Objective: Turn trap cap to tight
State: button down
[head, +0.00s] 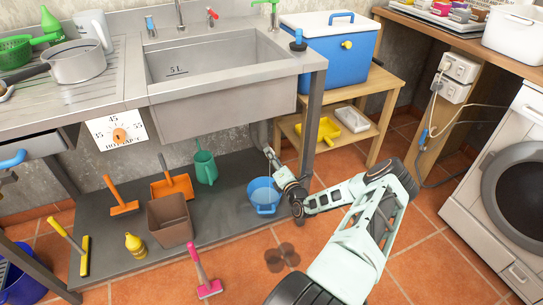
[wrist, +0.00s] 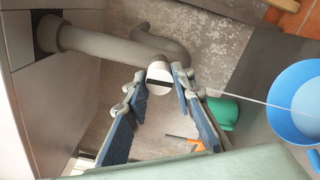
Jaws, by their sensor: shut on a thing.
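In the wrist view the grey drain pipe (wrist: 95,40) bends into a trap under the sink. A white round trap cap (wrist: 159,71) with a dark bar across it sits at the trap's end. My gripper (wrist: 160,80) has its two blue-padded fingers on either side of the cap, shut on it. In the head view my gripper (head: 270,156) reaches under the right end of the sink (head: 225,110); the cap is hidden there. A thin pale line, like a trickle of water, runs from near the fingers to the blue bucket (wrist: 305,105).
The blue bucket (head: 264,196) stands on the dark lower shelf (head: 225,220) below my gripper. A green watering can (head: 205,167), orange dustpan (head: 172,186) and brown bin (head: 170,220) stand left of it.

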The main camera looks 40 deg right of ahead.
jog(key=shift+a+f+m, duration=0.1)
jog(key=shift+m, duration=0.3)
jog(key=c, duration=1.7)
grip_release()
jog(key=shift+o, duration=0.2)
jog(key=shift+s, duration=0.1)
jog(key=v, duration=1.2)
